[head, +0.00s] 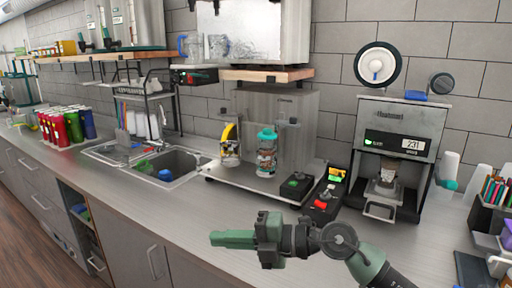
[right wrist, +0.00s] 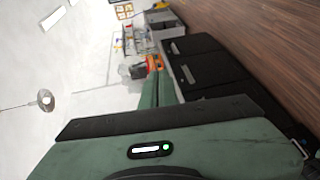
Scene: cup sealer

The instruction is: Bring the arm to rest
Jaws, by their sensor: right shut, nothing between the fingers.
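My right arm comes in from the lower right of the head view. Its green gripper (head: 232,239) points left and is shut, with nothing between the fingers. It is held in front of the counter's edge, apart from everything on the counter. In the right wrist view the closed green fingers (right wrist: 158,90) reach away from the camera over the room. My left gripper shows in neither view. The cup sealer (head: 404,125) stands at the right of the counter, with a cup (head: 388,172) in its opening.
A grey machine (head: 300,115) with shaker bottles stands mid-counter. The sink (head: 165,165) and several colourful bottles (head: 62,127) are at left. Small control boxes (head: 322,204) sit behind my right gripper. Pens and holders (head: 494,192) crowd the right end. The front counter strip (head: 165,207) is clear.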

